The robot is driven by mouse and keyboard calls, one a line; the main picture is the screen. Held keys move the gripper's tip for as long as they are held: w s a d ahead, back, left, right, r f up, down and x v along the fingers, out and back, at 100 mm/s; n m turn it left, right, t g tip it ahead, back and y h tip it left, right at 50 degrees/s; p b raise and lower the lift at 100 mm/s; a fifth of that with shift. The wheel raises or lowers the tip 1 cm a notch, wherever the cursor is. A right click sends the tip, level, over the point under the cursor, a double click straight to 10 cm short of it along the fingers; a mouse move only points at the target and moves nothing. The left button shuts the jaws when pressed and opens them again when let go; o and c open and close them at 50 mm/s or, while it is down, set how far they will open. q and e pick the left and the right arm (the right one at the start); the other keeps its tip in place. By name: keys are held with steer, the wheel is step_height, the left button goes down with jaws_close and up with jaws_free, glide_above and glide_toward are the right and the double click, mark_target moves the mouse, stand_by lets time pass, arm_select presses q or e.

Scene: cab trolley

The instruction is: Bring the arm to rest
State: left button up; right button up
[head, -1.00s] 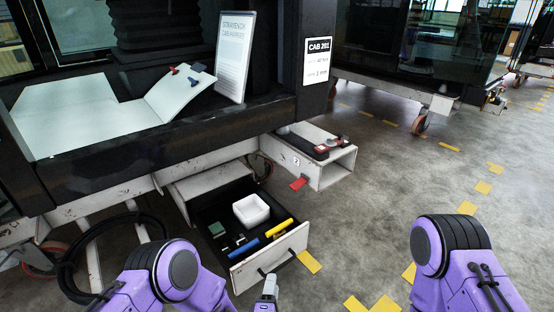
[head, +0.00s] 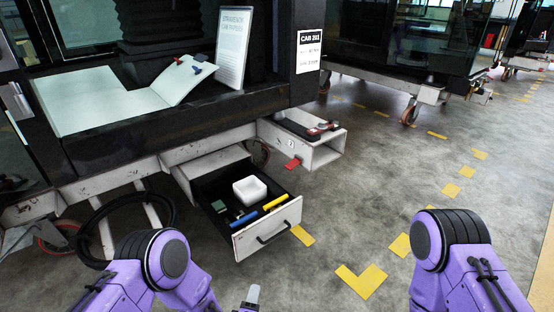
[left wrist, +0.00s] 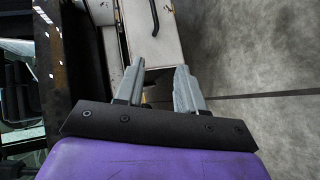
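My left gripper (head: 252,296) shows at the bottom edge of the head view, in front of and below the open drawer (head: 266,228), apart from its handle. In the left wrist view my left gripper (left wrist: 158,70) has its two grey fingers spread with nothing held between them. The white drawer front (left wrist: 152,42) with its dark handle (left wrist: 155,18) lies beyond the fingertips. My right arm (head: 450,260) shows at the lower right of the head view. My right gripper is out of view.
The drawer holds a white box (head: 250,189), a blue cylinder (head: 243,219), a yellow cylinder (head: 275,203) and a green block (head: 219,206). A black hose (head: 92,232) hangs at the left. The floor (head: 370,190) at right is clear.

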arm_select(q)
steer(key=s+a+f+m+g+y, duration=0.2)
steer(key=s+a+m+g, duration=0.3)
steer(key=s+a, duration=0.75)
steer(key=s+a+f+m+g+y, duration=0.25)
steer(key=s+a+g, duration=0.35)
steer(key=s+a, duration=0.6)
step_height(320, 180, down, 8)
steer(key=s+d+m+g+b, duration=0.1)
steer(key=s+d+m+b, duration=0.15)
steer(key=b, duration=0.65)
arm_select(e)
step_height(320, 180, down, 9)
steer(key=s+g, duration=0.1)
arm_select(q)
step_height(320, 180, up, 39)
steer(key=w+a+n+t+p, duration=0.1)
steer(key=p, duration=3.8)
steer(key=shift+w+a+n, duration=0.15)
steer(key=shift+n, duration=0.15)
arm_select(e)
step_height(320, 180, up, 39)
steer(key=w+t, duration=0.1)
